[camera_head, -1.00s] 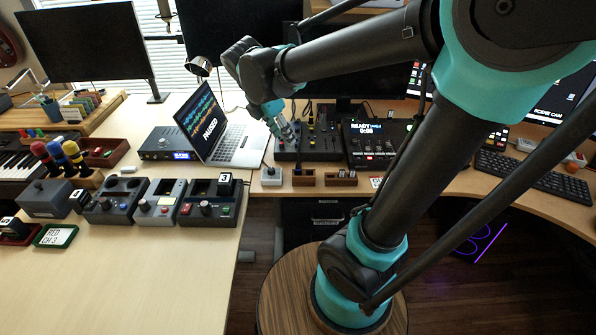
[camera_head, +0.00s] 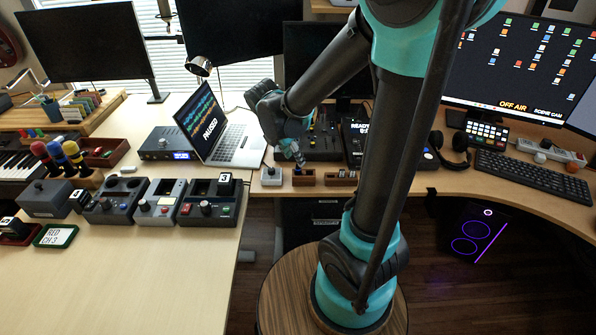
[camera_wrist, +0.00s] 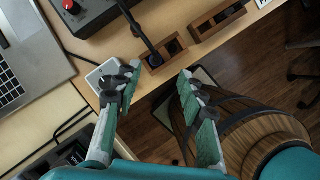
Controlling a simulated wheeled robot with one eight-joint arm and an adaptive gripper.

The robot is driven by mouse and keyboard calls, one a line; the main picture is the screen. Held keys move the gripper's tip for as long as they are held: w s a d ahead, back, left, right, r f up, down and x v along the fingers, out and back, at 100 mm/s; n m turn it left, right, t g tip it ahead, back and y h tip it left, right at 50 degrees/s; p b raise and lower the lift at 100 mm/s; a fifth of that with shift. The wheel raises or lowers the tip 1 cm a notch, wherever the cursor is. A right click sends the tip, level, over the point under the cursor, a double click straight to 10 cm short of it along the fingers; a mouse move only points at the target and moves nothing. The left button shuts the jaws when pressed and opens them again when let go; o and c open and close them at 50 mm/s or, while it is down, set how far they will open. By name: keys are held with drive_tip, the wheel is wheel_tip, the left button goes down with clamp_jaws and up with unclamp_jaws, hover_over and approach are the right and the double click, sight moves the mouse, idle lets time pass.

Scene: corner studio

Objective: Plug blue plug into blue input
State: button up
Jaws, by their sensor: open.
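My gripper (camera_wrist: 154,82) is open and empty in the wrist view. Its two fingers reach toward the table's front edge. A small wooden holder (camera_wrist: 178,46) with dark slots lies just beyond the fingertips, and a thin black rod or cable runs down to it. In the head view my gripper (camera_head: 297,160) is just above this holder (camera_head: 303,178). A blue-topped upright piece (camera_head: 73,152) stands with red and yellow ones in a wooden stand at the left.
A white box (camera_head: 271,175) stands left of the holder, partly behind a finger in the wrist view. A second wooden holder (camera_head: 342,178) is on its right. The laptop (camera_head: 232,142) is behind left. Control boxes (camera_head: 210,203) stand at the left. The front-left table is clear.

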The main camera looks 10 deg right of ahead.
sight(297, 166)
drive_tip(key=shift+w+d+f, duration=0.1)
drive_tip(key=shift+d+f, duration=0.05)
drive_tip(key=shift+f, duration=0.4)
drive_tip(key=shift+w+a+x, duration=0.15)
drive_tip(key=shift+x, duration=1.15)
drive_tip(key=shift+w+a+x, duration=0.1)
drive_tip(key=shift+x, duration=1.2)
drive_tip(key=shift+c, duration=0.5)
clamp_jaws()
